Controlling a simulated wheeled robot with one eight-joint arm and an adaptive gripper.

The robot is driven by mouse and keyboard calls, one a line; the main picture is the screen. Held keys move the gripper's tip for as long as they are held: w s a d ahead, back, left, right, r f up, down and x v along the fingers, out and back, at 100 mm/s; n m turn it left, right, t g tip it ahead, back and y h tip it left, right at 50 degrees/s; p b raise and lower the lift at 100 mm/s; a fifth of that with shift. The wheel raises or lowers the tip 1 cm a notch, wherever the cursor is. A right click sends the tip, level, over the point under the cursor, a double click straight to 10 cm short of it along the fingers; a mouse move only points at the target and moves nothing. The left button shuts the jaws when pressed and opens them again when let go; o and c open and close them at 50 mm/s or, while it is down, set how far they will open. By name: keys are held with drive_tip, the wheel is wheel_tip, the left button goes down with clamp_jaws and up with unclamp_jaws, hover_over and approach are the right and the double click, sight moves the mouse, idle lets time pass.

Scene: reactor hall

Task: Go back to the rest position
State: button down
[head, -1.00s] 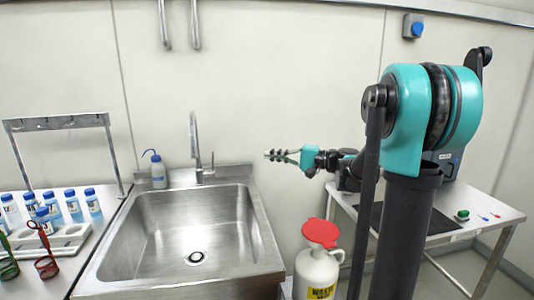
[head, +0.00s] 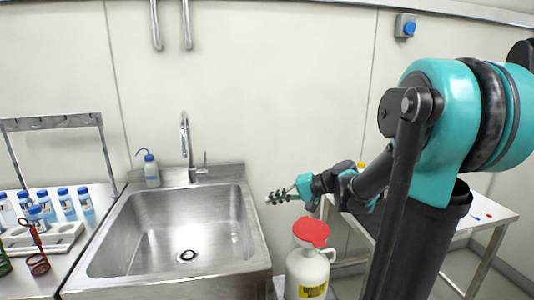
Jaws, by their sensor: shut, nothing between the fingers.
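My gripper (head: 281,197) is at the end of my teal and black arm, in the middle of the head view. It points left, towards the right rim of the steel sink (head: 262,249). Its fingers look closed together, and nothing shows between them. It appears in the air above and a little behind the waste container (head: 308,272) with the red lid (head: 311,233); how far apart they are is hard to tell.
A wash bottle (head: 151,170) stands beside the faucet (head: 186,145). A side table (head: 491,226) is partly behind my arm.

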drive_tip(key=s+d+f+n+h, duration=0.2)
drive_tip(key=s+d+f+h, duration=1)
drive_tip(key=s+d+f, duration=0.5)
drive_tip(key=shift+s+f, duration=0.2)
drive_tip(key=shift+f, duration=0.45)
